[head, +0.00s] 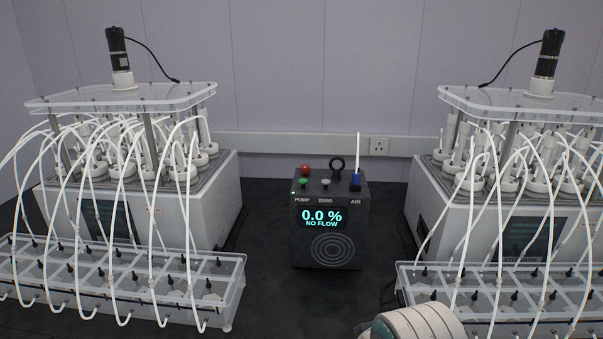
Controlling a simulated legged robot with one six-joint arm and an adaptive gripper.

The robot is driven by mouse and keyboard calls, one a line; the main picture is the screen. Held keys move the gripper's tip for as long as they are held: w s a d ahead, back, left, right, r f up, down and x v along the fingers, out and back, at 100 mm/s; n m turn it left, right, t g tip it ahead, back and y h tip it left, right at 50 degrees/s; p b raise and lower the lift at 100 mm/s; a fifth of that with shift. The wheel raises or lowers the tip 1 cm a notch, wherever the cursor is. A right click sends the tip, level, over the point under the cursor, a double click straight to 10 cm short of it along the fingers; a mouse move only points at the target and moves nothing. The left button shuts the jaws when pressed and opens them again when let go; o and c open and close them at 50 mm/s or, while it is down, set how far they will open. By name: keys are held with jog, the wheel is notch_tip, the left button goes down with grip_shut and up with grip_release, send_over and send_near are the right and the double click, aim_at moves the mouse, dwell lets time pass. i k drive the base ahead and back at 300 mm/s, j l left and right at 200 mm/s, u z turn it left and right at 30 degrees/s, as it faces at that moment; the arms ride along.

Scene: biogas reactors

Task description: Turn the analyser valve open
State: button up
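The analyser (330,225) is a dark box standing in the middle of the dark bench. Its screen reads "0.0 % NO FLOW". My gripper is not in view. A white, rounded part of my arm shows at the bottom edge, right of centre.
Red (305,169) and green (303,182) buttons and a black ring (337,163) sit on the analyser's top. Reactor units with looping white tubes stand left (215,205) and right (416,190). Clear tube racks are in front (232,285). Bench is clear before the analyser.

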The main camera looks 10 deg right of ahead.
aim_at(305, 168)
jog(key=k+j, duration=0.1)
jog(key=j, duration=0.3)
jog(key=k+j, duration=0.1)
jog(key=j, duration=0.35)
jog(key=i+j, duration=0.1)
jog(key=j, duration=0.2)
jog(key=i+j, duration=0.1)
jog(key=j, duration=0.25)
jog(key=i+j+z, duration=0.1)
jog(key=j, duration=0.2)
jog(key=i+j, duration=0.35)
